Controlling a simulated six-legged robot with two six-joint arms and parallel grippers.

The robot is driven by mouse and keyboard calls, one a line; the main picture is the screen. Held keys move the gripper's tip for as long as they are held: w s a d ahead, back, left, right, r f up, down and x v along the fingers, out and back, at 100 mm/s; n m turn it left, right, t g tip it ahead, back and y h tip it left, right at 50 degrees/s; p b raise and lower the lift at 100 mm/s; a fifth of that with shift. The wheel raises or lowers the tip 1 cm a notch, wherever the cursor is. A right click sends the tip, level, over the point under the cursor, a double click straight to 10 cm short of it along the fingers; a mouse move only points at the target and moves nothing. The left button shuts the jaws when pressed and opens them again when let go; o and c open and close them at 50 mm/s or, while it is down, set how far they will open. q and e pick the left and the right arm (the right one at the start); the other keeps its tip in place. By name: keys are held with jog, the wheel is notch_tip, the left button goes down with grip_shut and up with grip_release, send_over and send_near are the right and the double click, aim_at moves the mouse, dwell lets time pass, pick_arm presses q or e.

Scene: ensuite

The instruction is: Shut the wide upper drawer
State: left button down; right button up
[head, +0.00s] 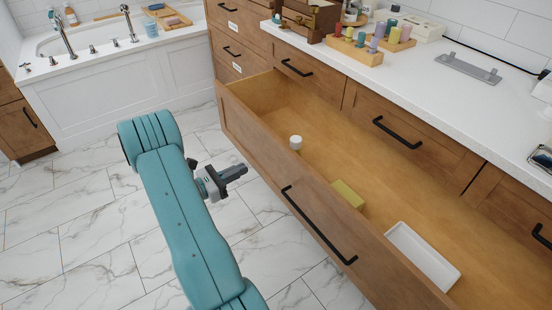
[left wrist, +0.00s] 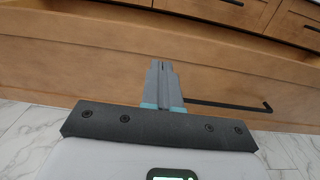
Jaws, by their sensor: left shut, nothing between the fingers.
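The wide upper drawer (head: 262,153) is a wooden drawer pulled far out from the cabinet under the white counter. Its front carries a long black handle (head: 318,228), which also shows in the left wrist view (left wrist: 230,106). Inside lie a white round jar (head: 296,142), a yellow-green block (head: 347,194) and a white tray (head: 423,256). My left gripper (head: 240,170) is shut and empty, in front of the drawer front and left of the handle. In the left wrist view its fingers (left wrist: 162,75) point at the wooden front; whether they touch it I cannot tell. My right gripper is not in view.
Closed drawers with black handles (head: 397,133) line the cabinet behind. The white counter (head: 400,75) holds a wooden box, bottles and a wooden rack with coloured pieces (head: 360,48). A bathtub (head: 100,40) stands at the back left. The marble floor (head: 80,220) is clear.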

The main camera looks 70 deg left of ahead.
aim_at(284, 150)
pick_arm(q)
jog(key=b+x, duration=0.2)
jog(key=x, duration=0.9)
jog(key=shift+w+d, duration=0.1)
jog(key=shift+w, duration=0.15)
jog(key=shift+w+a, duration=0.2)
jog(key=shift+w, duration=0.4)
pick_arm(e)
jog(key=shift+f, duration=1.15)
pick_arm(q)
jog(key=shift+w, duration=0.15)
